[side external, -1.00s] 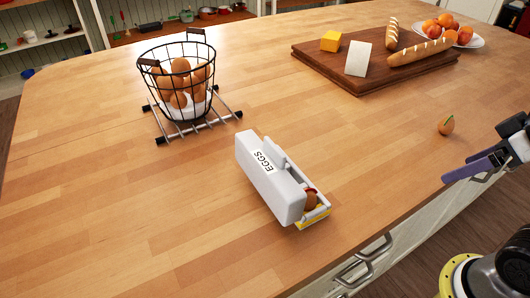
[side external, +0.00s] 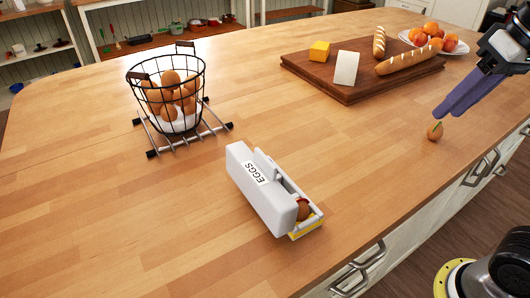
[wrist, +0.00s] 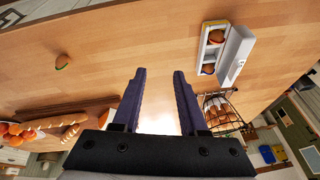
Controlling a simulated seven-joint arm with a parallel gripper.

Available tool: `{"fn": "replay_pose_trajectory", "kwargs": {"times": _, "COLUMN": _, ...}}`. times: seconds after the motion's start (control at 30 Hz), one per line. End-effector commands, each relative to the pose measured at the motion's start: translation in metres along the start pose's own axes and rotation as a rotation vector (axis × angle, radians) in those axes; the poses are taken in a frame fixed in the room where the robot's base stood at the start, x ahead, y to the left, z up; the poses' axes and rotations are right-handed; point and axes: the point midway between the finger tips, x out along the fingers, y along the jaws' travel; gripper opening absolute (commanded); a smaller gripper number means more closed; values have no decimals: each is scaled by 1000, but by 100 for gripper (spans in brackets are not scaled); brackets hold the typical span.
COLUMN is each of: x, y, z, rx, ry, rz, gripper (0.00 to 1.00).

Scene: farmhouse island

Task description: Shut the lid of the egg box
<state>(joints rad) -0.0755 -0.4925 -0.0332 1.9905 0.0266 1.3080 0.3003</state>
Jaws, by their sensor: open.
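The egg box (side external: 301,227) stands on the wooden counter with its white lid (side external: 262,190), marked EGGS, raised open along its left side. A brown egg (side external: 303,209) shows at its near end; the lid hides much of the inside. In the wrist view my gripper (wrist: 160,72) is open and empty.
A loose brown egg-like item (side external: 434,132) lies just below my fingertips in the side view. A wire basket of eggs (side external: 168,88) stands on a metal rack. A board (side external: 350,92) with bread and cheese and a fruit plate (side external: 459,48) are behind. Counter around the box is clear.

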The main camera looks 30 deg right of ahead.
Motion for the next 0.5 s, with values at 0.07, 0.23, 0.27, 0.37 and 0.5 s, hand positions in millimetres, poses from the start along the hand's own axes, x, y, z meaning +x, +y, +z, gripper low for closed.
{"fn": "replay_pose_trajectory", "kwargs": {"times": 0.07, "x": -12, "y": -20, "z": -27, "rx": 6, "ry": -39, "rz": -8, "gripper": 42}}
{"fn": "replay_pose_trajectory", "kwargs": {"times": 0.23, "x": -24, "y": -67, "z": -75, "rx": 9, "ry": -122, "rz": -15, "gripper": 42}}
{"fn": "replay_pose_trajectory", "kwargs": {"times": 0.27, "x": -24, "y": -77, "z": -83, "rx": 6, "ry": -136, "rz": -16, "gripper": 42}}
{"fn": "replay_pose_trajectory", "kwargs": {"times": 0.37, "x": -18, "y": -108, "z": -104, "rx": -10, "ry": -183, "rz": -13, "gripper": 42}}
{"fn": "replay_pose_trajectory", "kwargs": {"times": 0.5, "x": 1, "y": -156, "z": -127, "rx": -52, "ry": -245, "rz": -6, "gripper": 42}}
